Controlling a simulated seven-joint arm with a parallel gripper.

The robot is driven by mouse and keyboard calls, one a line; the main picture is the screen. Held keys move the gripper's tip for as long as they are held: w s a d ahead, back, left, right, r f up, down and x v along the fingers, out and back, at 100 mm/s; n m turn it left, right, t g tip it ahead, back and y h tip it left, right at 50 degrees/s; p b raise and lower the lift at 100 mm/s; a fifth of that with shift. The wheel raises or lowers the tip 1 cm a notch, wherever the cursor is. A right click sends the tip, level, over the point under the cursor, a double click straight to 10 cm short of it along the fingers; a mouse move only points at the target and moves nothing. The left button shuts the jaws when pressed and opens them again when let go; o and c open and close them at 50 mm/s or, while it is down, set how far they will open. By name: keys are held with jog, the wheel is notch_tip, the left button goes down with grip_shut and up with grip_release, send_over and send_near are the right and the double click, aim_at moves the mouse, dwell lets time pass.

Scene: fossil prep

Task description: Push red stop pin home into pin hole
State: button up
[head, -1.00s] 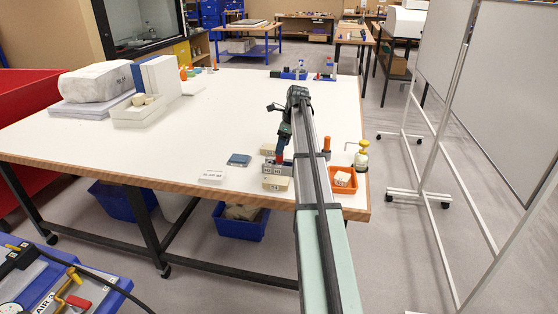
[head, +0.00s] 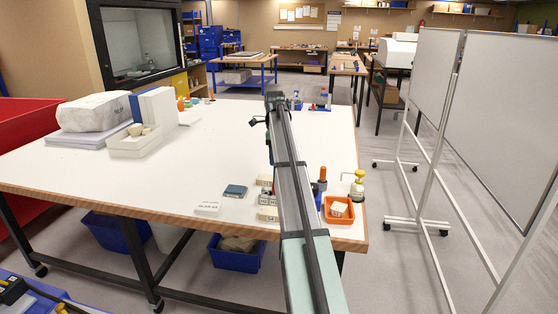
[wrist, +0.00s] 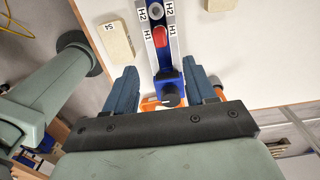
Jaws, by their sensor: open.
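In the wrist view, the red stop pin (wrist: 161,38) stands at the H1 mark of a narrow grey-and-blue fixture (wrist: 151,50). I cannot tell how deep it sits. The open hole marked H2 (wrist: 156,12) lies beyond it. My gripper (wrist: 161,70) is open, its two blue fingers apart on either side of the fixture's near end, with nothing held. The pin is farther up the picture than the fingertips. In the head view my arm hides the pin and the gripper's fingers.
A black knob (wrist: 171,96) on the fixture lies between the fingers. A pale S4 block (wrist: 115,40) is left of the fixture. Mid-table is clear.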

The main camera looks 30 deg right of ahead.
notch_tip(320, 180, down, 13)
jog(key=shift+f, duration=0.2)
dwell(0.4)
jog(key=shift+c, duration=0.2)
jog(key=shift+s, duration=0.1)
grip_shut()
dwell(0.5)
dwell(1.2)
